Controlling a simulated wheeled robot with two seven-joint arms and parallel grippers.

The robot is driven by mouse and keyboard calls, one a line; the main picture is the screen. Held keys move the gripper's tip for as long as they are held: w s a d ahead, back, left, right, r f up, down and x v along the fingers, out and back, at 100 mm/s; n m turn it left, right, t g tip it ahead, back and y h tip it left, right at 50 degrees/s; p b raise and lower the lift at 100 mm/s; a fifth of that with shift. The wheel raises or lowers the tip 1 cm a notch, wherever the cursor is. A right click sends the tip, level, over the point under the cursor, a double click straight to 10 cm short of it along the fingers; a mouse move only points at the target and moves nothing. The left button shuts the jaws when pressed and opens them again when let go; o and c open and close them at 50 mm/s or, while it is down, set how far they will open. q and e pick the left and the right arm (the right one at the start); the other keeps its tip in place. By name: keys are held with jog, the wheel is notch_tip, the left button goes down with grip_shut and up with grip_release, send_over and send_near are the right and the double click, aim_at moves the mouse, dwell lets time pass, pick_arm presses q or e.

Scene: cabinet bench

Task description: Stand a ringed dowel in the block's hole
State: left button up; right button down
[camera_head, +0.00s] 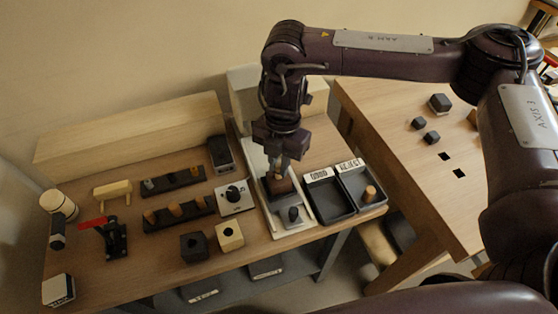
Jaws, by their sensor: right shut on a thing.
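My right gripper (281,168) points down over a dark brown block (278,185) on a white plate. It is shut on what looks like a dowel, mostly hidden between the fingers; I cannot tell if it has a ring or if it touches the brown block. A pale wooden block (229,236) with a dark hole and a black block (194,247) stand at the front of the bench. A back rack (173,181) holds a few more, one greyish. My left gripper is out of view.
A knob box (235,197) and a black clamp with a red handle (110,233) stand left.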

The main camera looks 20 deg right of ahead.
jog(key=shift+f, duration=0.65)
dwell(0.9)
jog(key=c, duration=1.1)
grip_release()
jog(key=shift+c, duration=0.2)
jog(key=shift+r, duration=0.15)
